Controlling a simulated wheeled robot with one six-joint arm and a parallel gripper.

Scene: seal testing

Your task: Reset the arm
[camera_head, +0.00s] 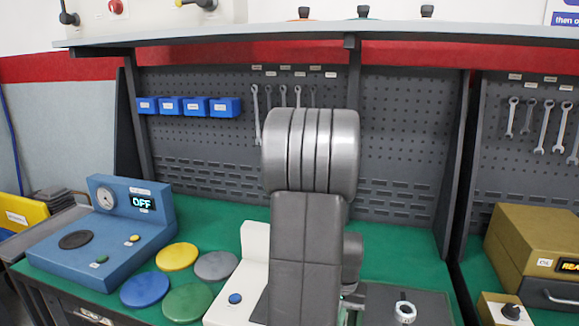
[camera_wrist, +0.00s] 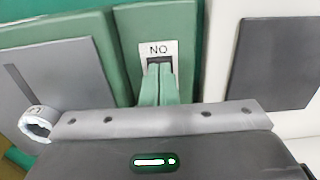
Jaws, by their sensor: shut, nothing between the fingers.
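My arm stands upright in the middle of the head view and hides my gripper there. In the wrist view my gripper (camera_wrist: 158,84) is shut and empty, its narrow fingers together. The fingertips are right at a small dark slot under a white label (camera_wrist: 158,49) that reads "NO" as seen. The label is on a green device (camera_wrist: 97,36). Whether the fingertips touch the device, I cannot tell.
A blue tester (camera_head: 140,228) showing "OFF" stands at left on the green bench. Yellow (camera_head: 177,257), grey (camera_head: 215,265), blue (camera_head: 144,290) and green (camera_head: 187,303) discs lie beside it. A white device (camera_head: 254,243) is partly behind my arm. A brown box (camera_head: 535,240) stands right.

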